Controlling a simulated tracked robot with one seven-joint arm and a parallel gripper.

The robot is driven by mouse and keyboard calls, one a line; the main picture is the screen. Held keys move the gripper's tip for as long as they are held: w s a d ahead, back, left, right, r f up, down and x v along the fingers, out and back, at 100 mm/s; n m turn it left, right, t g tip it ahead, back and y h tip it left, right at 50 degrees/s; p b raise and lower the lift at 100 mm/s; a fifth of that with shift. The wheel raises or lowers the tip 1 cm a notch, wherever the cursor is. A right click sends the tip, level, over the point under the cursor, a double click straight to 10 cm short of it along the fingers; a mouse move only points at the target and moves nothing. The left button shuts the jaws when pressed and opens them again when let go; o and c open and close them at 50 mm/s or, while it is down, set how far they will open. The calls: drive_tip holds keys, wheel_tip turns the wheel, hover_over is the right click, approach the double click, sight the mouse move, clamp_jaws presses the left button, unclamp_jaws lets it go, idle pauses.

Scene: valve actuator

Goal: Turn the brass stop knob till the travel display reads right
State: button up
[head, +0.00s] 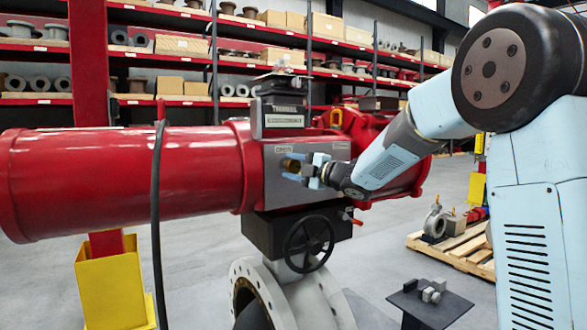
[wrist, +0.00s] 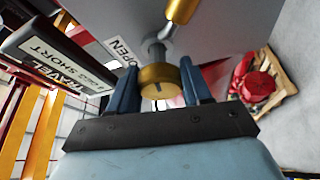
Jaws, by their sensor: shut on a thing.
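The brass stop knob (wrist: 160,82) sits on a threaded stem in the grey face of the red valve actuator (head: 130,172). My gripper (wrist: 159,72) is shut on the knob, one blue finger on each side, and the knob's slotted end faces the wrist camera. In the head view my gripper (head: 303,165) meets the grey block (head: 278,190), and little of the knob shows. The travel display (wrist: 62,58) reads SHORT in the wrist view. In the head view the display (head: 284,121) is too small to read. An OPEN label (wrist: 117,49) is beside the stem.
A second brass part (wrist: 181,12) sticks out near the knob. A black handwheel (head: 308,243) is below my gripper, and a black cable (head: 157,230) hangs at the left. A pallet (head: 465,246) with parts and a small dark table (head: 430,308) stand at the right.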

drive_tip(key=shift+f+n+g+h, duration=0.2)
drive_tip(key=shift+n+g+h, duration=0.1)
drive_tip(key=shift+n, duration=0.7)
drive_tip(key=o, duration=1)
drive_tip(key=v, duration=1.3)
drive_tip(key=shift+s+d, duration=0.15)
drive_tip(key=shift+d, duration=0.2)
